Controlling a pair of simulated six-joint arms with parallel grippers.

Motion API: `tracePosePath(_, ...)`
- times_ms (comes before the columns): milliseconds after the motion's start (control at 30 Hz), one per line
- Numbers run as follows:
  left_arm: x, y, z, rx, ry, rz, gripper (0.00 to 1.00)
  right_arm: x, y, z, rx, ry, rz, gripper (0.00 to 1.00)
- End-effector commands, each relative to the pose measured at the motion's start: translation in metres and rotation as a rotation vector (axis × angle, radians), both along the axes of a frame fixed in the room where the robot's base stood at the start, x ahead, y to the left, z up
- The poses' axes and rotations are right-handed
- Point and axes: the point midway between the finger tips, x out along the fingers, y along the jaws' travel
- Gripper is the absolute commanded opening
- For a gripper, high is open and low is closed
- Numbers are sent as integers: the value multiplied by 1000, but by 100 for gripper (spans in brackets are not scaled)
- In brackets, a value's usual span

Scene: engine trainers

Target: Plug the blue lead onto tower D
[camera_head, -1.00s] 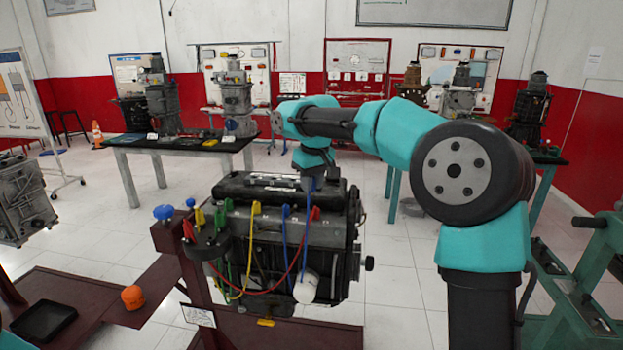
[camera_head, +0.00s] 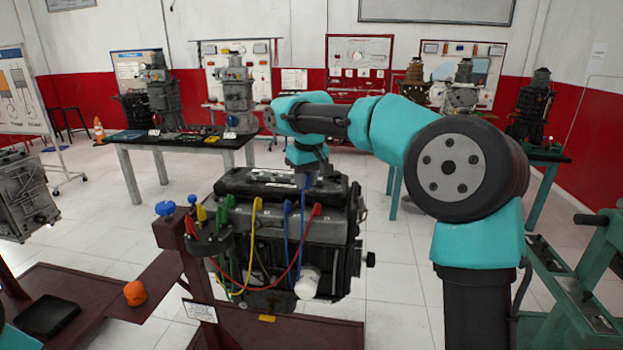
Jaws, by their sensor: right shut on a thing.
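My right gripper (camera_head: 304,178) points down over the engine's right half, small and mostly hidden under my teal wrist. It is shut on the free end of the blue lead (camera_head: 302,222), which hangs from it in a loop. The lead's other end (camera_head: 287,208) is at the engine's upper front edge, between the yellow lead (camera_head: 257,204) and the red lead (camera_head: 316,210). The dark cap (camera_head: 209,244) with coloured boots stands at the engine's left. I cannot read its tower letters, so I cannot tell which is tower D. My left gripper is out of view.
The engine (camera_head: 335,228) sits on a dark red stand (camera_head: 180,262) with a blue knob (camera_head: 165,208). A green lead (camera_head: 229,202) is beside the yellow one. An orange cap (camera_head: 135,293) and a black tray (camera_head: 48,315) are at lower left. A white cylinder (camera_head: 308,285) hangs in front.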

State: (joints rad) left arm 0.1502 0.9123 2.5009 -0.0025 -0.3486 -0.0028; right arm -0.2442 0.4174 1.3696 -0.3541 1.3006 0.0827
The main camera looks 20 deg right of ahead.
Motion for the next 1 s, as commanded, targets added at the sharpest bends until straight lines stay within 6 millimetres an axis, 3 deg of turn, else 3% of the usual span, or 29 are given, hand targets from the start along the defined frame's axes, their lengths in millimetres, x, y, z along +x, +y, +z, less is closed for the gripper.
tracePosePath(1000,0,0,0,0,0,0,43,20,77,0,0,0,1,0)
